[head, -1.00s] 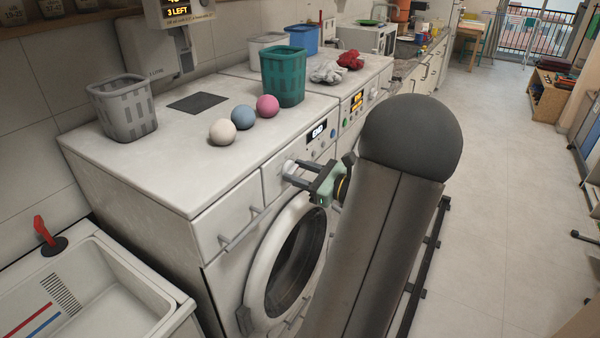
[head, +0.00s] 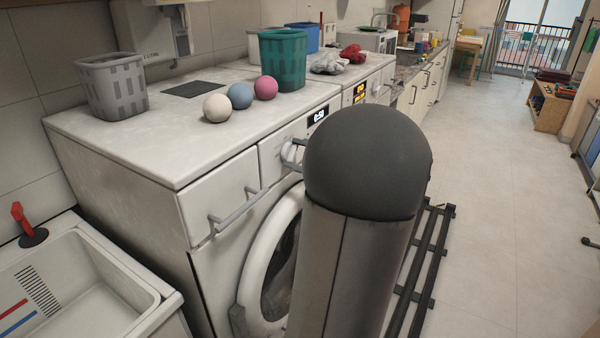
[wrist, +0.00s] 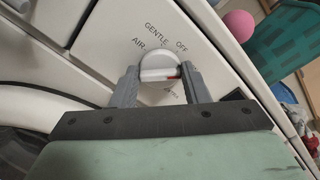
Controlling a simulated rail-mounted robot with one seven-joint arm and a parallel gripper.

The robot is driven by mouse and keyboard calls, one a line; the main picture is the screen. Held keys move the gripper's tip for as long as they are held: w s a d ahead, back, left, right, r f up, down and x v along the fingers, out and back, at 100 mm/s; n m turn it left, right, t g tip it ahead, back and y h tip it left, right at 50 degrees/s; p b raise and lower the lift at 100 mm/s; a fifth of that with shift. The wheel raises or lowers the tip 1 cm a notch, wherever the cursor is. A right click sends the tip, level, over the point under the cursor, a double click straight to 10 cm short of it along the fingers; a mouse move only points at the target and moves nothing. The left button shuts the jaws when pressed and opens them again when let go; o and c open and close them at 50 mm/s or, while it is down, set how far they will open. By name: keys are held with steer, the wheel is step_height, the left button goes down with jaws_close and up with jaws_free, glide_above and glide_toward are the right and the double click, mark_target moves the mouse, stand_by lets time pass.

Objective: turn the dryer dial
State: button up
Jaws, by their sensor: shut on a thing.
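The dryer (head: 150,150) is the near white front-loading machine in the head view. Its dial (head: 290,153) sits on the front panel beside a lit display (head: 317,116). In the wrist view the white dial (wrist: 157,66) has a grip bar with a red mark at its right end. Printed labels AIR, GENTLE and OFF stand around it; a lower label is partly hidden. My gripper (wrist: 161,75) has one grey finger at each side of the dial and is shut on it. My arm hides most of the gripper in the head view.
Three balls, one of them pink (head: 265,88), a grey basket (head: 112,87) and a green basket (head: 283,60) stand on top. A drawer handle (head: 235,214) juts out left of the dial. A sink (head: 75,285) is at lower left.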

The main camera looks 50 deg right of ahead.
steer(key=n+b, duration=0.2)
steer(key=b, duration=0.2)
steer(key=n+b, duration=0.3)
steer(key=b, duration=0.1)
steer(key=n+b, duration=0.3)
steer(key=b, duration=0.2)
steer(key=shift+f, duration=0.25)
steer(key=shift+r, duration=0.1)
steer(key=o, duration=1)
steer(key=shift+c, duration=0.2)
steer(key=s+d+p, duration=0.1)
steer(key=s, duration=1.6)
steer(key=shift+s+d, duration=0.25)
steer(key=shift+d, duration=0.1)
steer(key=shift+r, duration=0.1)
